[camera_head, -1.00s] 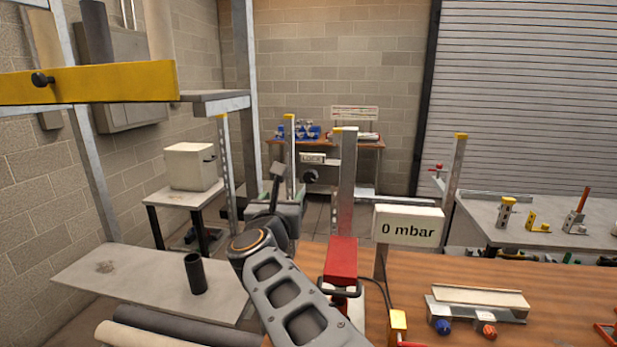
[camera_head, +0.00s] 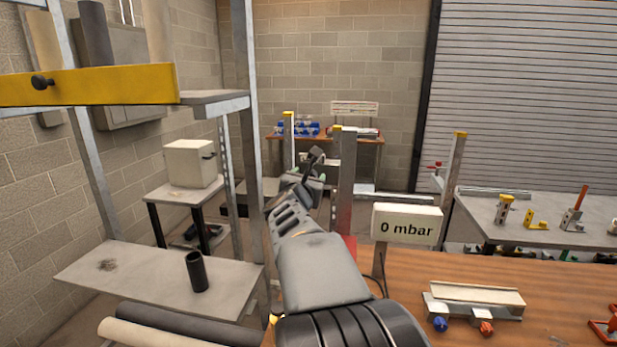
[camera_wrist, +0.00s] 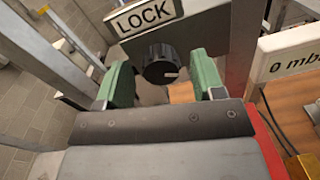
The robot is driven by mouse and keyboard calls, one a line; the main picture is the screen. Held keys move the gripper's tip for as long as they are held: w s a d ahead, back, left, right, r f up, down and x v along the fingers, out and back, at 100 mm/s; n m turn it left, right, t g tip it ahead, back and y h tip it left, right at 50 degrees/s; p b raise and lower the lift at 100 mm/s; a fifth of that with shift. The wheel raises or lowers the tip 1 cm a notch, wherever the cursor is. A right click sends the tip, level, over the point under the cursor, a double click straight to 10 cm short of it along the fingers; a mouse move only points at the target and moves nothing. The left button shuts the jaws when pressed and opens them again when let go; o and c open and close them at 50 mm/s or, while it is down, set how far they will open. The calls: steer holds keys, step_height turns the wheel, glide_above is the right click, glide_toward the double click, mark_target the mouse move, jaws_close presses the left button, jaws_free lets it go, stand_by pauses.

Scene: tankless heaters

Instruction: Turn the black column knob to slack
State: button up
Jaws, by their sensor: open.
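The black column knob (camera_wrist: 158,66) shows in the wrist view, just under a white LOCK plate (camera_wrist: 145,17). A pale mark on its face points right and slightly down. My gripper (camera_wrist: 163,80) is open, with one green fingertip on the left of the knob and one on the right. Neither finger visibly presses on it, and I cannot tell how far the knob lies beyond the tips. In the head view my gripper (camera_head: 309,175) reaches out to the left of a grey steel post (camera_head: 345,190) and hides the knob.
A white display (camera_head: 407,226) reading 0 mbar stands right of my arm on the wooden bench (camera_head: 465,272). A grey shelf (camera_head: 150,280) with a short black pipe (camera_head: 197,271) is at left. A steel upright (camera_head: 253,140) stands left of my arm.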

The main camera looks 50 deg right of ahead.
steer(key=shift+w+d, duration=0.15)
steer(key=shift+d, duration=0.2)
steer(key=c, duration=0.9)
steer(key=shift+f+n, duration=0.1)
steer(key=shift+n, duration=0.2)
steer(key=shift+f+n+t+b, duration=0.1)
steer(key=shift+n+t+b, duration=0.3)
steer(key=shift+n, duration=4.65)
steer(key=shift+n+t+b, duration=0.1)
steer(key=shift+n+b, duration=0.6)
steer(key=shift+n, duration=4.35)
